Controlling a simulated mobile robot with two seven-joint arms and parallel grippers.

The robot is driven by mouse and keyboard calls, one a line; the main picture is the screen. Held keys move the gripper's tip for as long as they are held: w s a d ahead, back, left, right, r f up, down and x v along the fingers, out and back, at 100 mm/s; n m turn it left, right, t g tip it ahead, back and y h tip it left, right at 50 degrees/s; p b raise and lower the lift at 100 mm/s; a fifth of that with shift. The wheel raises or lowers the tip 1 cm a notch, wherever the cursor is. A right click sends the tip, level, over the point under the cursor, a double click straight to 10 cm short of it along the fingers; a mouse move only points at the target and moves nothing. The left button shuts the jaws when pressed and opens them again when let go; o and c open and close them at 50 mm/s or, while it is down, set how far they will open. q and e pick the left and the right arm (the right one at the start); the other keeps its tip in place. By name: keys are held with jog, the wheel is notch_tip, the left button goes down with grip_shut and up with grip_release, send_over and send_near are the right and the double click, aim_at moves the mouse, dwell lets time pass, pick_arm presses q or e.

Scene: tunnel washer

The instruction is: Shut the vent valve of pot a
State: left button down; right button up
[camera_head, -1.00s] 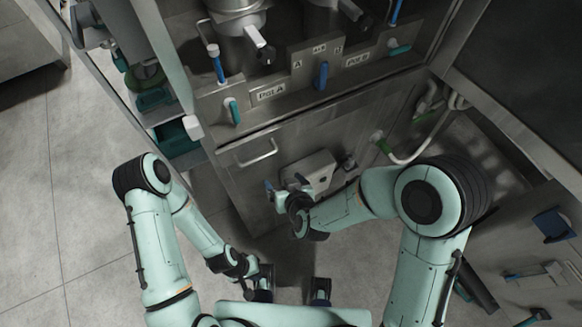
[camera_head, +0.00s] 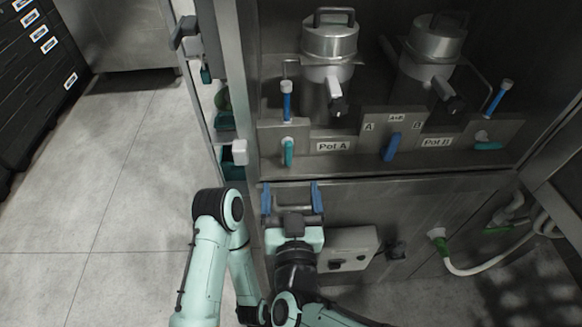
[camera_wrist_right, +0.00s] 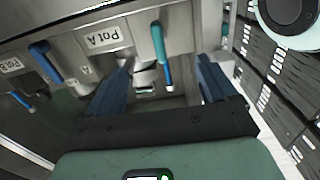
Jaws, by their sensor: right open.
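Pot A (camera_head: 329,45) is a steel pot with a lidded top at the back left of the panel, above its "Pot A" label (camera_head: 333,146). To the left of the label, a teal handle (camera_head: 289,152) stands upright on the panel front. Above it is an upright blue lever (camera_head: 287,100) with a white cap. No label shows which is the vent valve. My right gripper (camera_head: 291,197) is open and empty below the teal handle, apart from it. In the right wrist view, the teal handle (camera_wrist_right: 158,42) shows beyond and between the open fingers.
Pot B (camera_head: 437,45) stands to the right, with a horizontal teal handle (camera_head: 487,146) and a tilted blue lever (camera_head: 497,98). A blue central lever (camera_head: 391,147) sits between the labels. A grey box (camera_head: 350,248) projects from the lower front. Floor is clear at left.

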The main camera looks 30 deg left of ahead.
aim_at(289, 157)
jog(key=x, duration=0.8)
jog(key=shift+w+a+p, duration=0.1)
jog(key=shift+w+p, duration=0.1)
jog(key=shift+p, duration=0.2)
grip_shut()
